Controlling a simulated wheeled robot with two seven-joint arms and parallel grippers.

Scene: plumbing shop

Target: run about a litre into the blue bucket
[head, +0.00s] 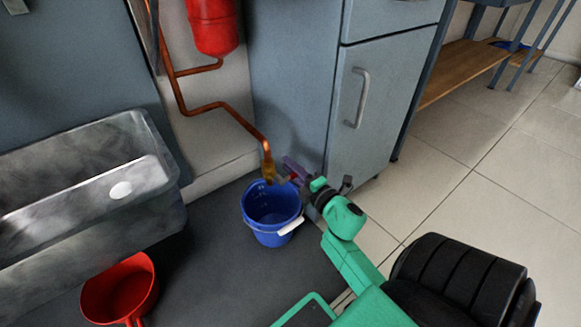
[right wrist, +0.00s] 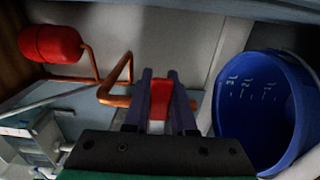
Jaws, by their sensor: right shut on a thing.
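The blue bucket (head: 271,228) stands upright on the dark floor, under the end of a copper pipe with a brass tap (head: 268,168). My right gripper (head: 289,170) is at the tap, just above the bucket's rim. In the right wrist view its two dark fingers (right wrist: 161,103) are shut on a red tap handle (right wrist: 160,98). The bucket (right wrist: 262,110) is to the right there, with pale marks on its inner wall. I cannot make out a water stream or a level inside it. My left gripper is out of view.
A red tub (head: 119,292) is on the floor at the lower left, by a grey metal trough (head: 110,228). A red vessel (head: 212,22) hangs above the pipe. A grey cabinet (head: 384,95) is behind my right arm. Tiled floor at the right is clear.

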